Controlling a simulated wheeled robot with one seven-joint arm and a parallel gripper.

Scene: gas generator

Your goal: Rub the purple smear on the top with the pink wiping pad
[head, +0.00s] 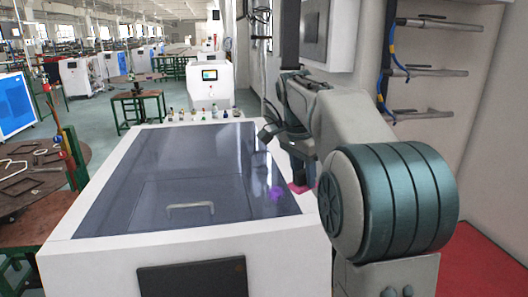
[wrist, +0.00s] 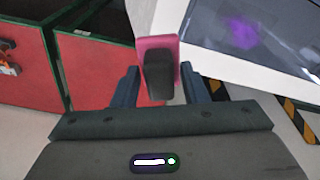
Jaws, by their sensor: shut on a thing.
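The purple smear (head: 276,194) lies on the dark glossy top of the white machine, near its right edge; it also shows at the upper right of the wrist view (wrist: 241,33). The pink wiping pad (wrist: 172,44) has a dark block-like handle (wrist: 158,76). My gripper (wrist: 160,84) is shut on this handle. In the head view the pad (head: 300,188) shows as a small pink patch by the right white rim, just right of the smear. The pad and smear are apart in the wrist view. My arm hides most of the gripper in the head view.
The dark top (head: 165,180) carries a pale handle (head: 190,208) left of the smear. Several small fittings stand along the machine's back edge. A wall with pipes (head: 440,72) is at the right. In the wrist view, red panels (wrist: 100,75) lie below left.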

